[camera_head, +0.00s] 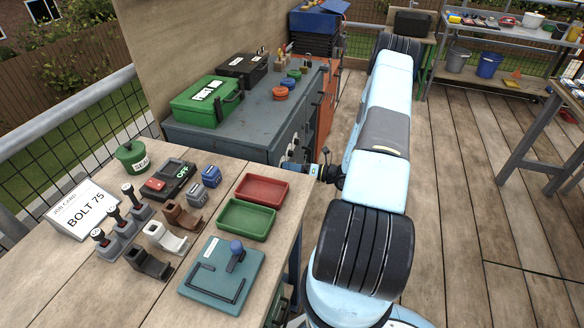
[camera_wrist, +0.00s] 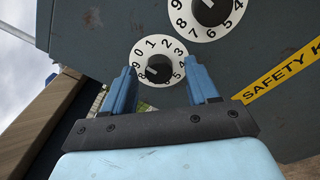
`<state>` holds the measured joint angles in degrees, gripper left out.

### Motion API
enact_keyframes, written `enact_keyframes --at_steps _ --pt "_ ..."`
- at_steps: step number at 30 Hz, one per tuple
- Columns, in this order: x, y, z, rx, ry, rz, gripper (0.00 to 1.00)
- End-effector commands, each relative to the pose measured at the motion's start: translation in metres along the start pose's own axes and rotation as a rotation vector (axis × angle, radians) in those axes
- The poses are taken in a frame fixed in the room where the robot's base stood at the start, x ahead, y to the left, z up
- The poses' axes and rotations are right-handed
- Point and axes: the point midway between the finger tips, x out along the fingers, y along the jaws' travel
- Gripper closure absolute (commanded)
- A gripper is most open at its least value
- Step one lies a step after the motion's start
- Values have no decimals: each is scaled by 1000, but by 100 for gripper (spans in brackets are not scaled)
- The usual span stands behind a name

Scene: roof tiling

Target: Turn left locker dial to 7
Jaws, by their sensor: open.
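In the wrist view, a round black dial knob (camera_wrist: 158,68) sits on a white ring of digits on the locker's blue-grey face (camera_wrist: 105,30). A second, similar dial (camera_wrist: 209,12) is up and to its right, cut by the top edge. My gripper (camera_wrist: 160,74) is open, its two blue fingers on either side of the lower-left dial. I cannot tell whether they touch the knob. The knob's pale mark points toward the lower left of the ring; the digit there is too small to read surely. In the head view, my gripper (camera_head: 303,171) is at the locker's front face (camera_head: 286,148).
A yellow safety label (camera_wrist: 285,72) is right of the dials. In the head view, a green first aid box (camera_head: 206,102) and black case stand on the locker top. A wooden bench (camera_head: 215,172) with trays, switches and a lever panel (camera_head: 222,275) stands in front.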

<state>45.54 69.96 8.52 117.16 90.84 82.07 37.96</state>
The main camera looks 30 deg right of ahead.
Motion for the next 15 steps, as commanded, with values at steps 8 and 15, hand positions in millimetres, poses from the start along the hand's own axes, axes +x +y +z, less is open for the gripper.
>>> enact_keyframes --at_steps 8,15 --pt "3 0 0 0 0 0 41" --pt "3 0 0 0 1 0 57"
